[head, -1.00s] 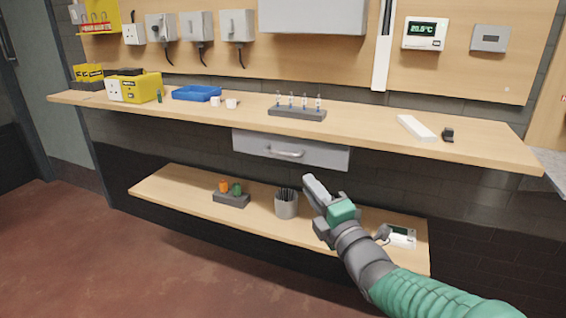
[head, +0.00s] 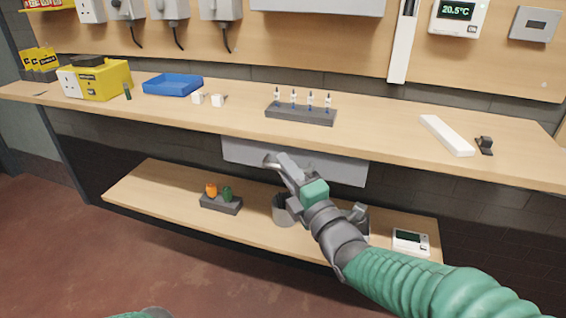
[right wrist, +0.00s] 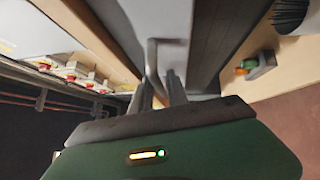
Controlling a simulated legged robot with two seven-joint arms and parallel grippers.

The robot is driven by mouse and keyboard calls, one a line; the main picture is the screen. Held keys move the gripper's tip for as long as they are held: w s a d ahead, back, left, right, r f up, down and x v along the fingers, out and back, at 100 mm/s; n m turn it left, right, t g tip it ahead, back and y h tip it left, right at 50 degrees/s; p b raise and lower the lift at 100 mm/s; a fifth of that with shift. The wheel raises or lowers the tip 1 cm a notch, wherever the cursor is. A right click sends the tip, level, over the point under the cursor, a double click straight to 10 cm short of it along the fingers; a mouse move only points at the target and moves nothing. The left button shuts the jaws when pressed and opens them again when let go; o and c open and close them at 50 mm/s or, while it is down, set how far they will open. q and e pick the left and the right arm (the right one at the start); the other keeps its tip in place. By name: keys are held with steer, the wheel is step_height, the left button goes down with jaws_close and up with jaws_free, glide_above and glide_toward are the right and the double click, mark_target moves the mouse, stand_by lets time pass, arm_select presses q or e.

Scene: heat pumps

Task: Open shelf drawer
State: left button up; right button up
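The grey shelf drawer (head: 335,168) is under the upper wooden shelf, its front looking flush and closed. Its bar handle (head: 270,159) is partly hidden by my right gripper (head: 284,162) in the head view. In the right wrist view, the pale handle (right wrist: 152,58) runs down towards the gap between my two fingers (right wrist: 160,92). The fingers stand a little apart, around or just at the handle; firm contact cannot be made out. Only a bit of my left arm shows at the bottom edge of the head view; its gripper is out of view.
The upper shelf (head: 375,140) holds a dark rack (head: 300,116), a blue tray (head: 172,85) and a white block (head: 446,135). The lower shelf (head: 150,190) holds a grey cup (head: 284,210), a small dark holder (head: 221,204) and a white thermostat (head: 410,241). The floor in front is clear.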

steer(key=shift+d, duration=0.15)
jaws_close()
steer(key=shift+s+f, duration=0.1)
steer(key=shift+f, duration=0.1)
stand_by(1.0)
